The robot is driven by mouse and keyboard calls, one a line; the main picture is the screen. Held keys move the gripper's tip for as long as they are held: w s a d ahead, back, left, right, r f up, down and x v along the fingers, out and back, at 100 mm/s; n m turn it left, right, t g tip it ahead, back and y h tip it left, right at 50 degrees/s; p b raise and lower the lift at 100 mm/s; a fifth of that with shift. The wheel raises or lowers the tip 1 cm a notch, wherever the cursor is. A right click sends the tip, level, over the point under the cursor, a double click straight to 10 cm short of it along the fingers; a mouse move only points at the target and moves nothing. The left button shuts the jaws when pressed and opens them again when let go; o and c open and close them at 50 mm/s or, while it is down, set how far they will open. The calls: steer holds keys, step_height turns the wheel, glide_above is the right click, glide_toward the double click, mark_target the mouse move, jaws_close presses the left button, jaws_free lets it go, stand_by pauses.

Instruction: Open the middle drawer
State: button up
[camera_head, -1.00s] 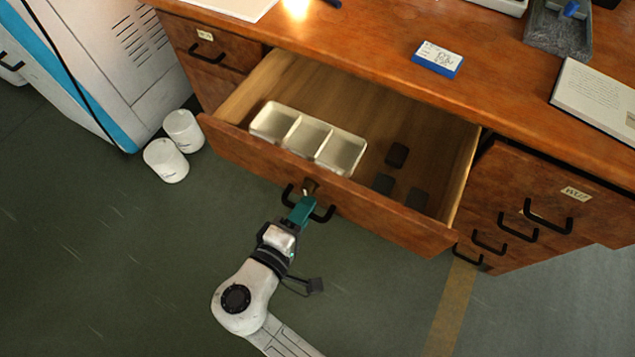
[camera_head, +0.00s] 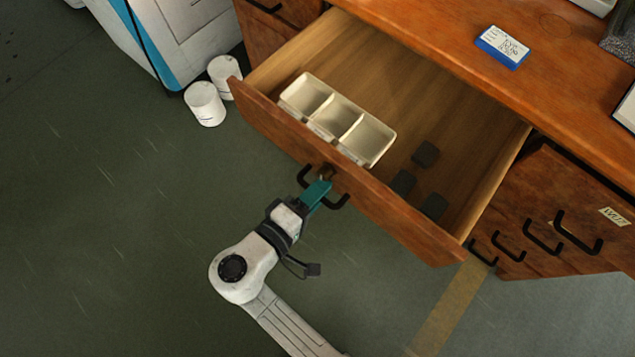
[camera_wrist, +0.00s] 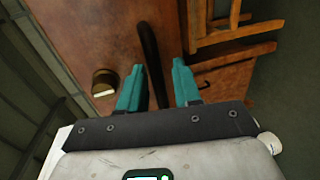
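The middle drawer (camera_head: 400,224) of the wooden desk stands well out, its inside in plain sight. Its black bow handle (camera_head: 343,203) is on the front, below a small brass-coloured lock. My gripper (camera_head: 319,190) is at this handle, in front of the drawer. In the wrist view the handle bar (camera_wrist: 149,48) runs between the two teal fingers of my gripper (camera_wrist: 158,82). The fingers are apart, with a gap between the bar and the right finger. The bar lies close to the left finger; I cannot tell whether they touch.
The drawer holds a white three-part tray (camera_head: 337,125) and several dark blocks (camera_head: 426,153). A blue-and-white box (camera_head: 503,47) lies on the desktop. Other handled drawers (camera_head: 560,215) are at right. White cylinders (camera_head: 205,104) stand on the floor at left. The floor in front is clear.

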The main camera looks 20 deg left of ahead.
steer(key=p+v, duration=0.1)
steer(key=v, duration=0.9)
steer(key=shift+s, duration=0.35)
steer(key=shift+a, duration=0.1)
